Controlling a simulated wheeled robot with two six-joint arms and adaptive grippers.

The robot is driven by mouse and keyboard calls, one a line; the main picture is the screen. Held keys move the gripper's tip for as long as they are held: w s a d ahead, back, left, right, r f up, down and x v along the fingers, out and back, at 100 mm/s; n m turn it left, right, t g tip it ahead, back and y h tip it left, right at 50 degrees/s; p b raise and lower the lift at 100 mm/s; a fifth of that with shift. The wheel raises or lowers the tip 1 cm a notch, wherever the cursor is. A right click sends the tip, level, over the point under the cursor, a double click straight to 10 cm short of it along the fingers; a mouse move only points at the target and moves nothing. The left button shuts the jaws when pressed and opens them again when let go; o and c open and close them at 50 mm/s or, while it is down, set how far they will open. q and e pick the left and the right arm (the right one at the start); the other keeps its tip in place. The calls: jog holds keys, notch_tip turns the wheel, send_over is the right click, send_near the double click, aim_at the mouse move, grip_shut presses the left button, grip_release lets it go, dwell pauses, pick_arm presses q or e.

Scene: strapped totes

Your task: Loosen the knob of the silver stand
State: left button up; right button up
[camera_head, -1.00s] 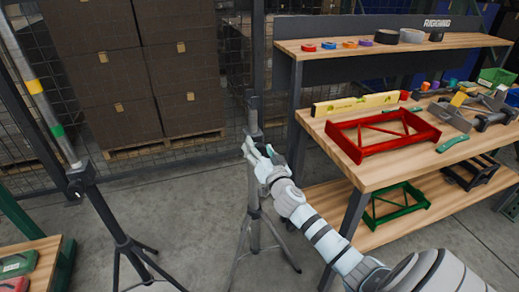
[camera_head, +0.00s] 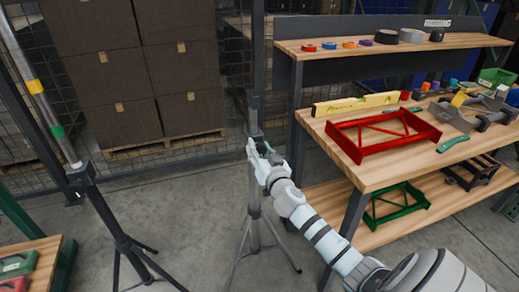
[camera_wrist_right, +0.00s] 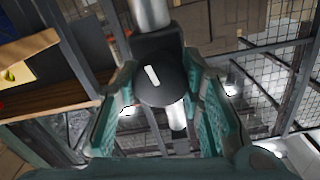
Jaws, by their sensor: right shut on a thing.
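The silver stand (camera_head: 254,206) is a tripod with grey legs on the floor, left of the workbench, with a dark collar partway up its post. Its round black knob (camera_wrist_right: 163,93) bears a white mark, tilted slightly from upright in the right wrist view. My right gripper (camera_head: 257,146) is at the collar, with a teal-padded finger on each side of the knob. It is shut on the knob, which is mostly hidden by the gripper in the head view. My left gripper is not in view.
A second stand (camera_head: 82,178) with a black tripod and yellow and green bands is at left. The wooden workbench (camera_head: 334,193) is close right of my arm, carrying a red frame (camera_head: 372,149) and a yellow level (camera_head: 355,103). Boxes (camera_head: 190,88) stand behind mesh.

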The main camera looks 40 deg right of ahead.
jog(key=n, duration=0.2)
jog(key=shift+n, duration=0.3)
jog(key=n+p, duration=0.1)
jog(key=n, duration=0.4)
jog(key=shift+a+n, duration=0.15)
jog(key=shift+n, duration=0.15)
jog(key=n, duration=0.3)
jog(key=shift+n+p, duration=0.3)
jog(key=n+p, duration=0.1)
jog(key=n, duration=0.3)
jog(key=shift+a+f+n, duration=0.1)
jog(key=shift+n, duration=0.2)
jog(key=n+p, duration=0.1)
jog(key=n, duration=0.6)
jog(key=shift+f, duration=0.1)
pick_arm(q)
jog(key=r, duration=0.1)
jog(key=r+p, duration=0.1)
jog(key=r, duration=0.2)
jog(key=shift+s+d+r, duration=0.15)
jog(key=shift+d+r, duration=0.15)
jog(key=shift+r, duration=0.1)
pick_arm(e)
jog(key=n, duration=0.6)
jog(key=shift+f, duration=0.15)
jog(key=shift+n, duration=0.3)
jog(key=o, duration=1.2)
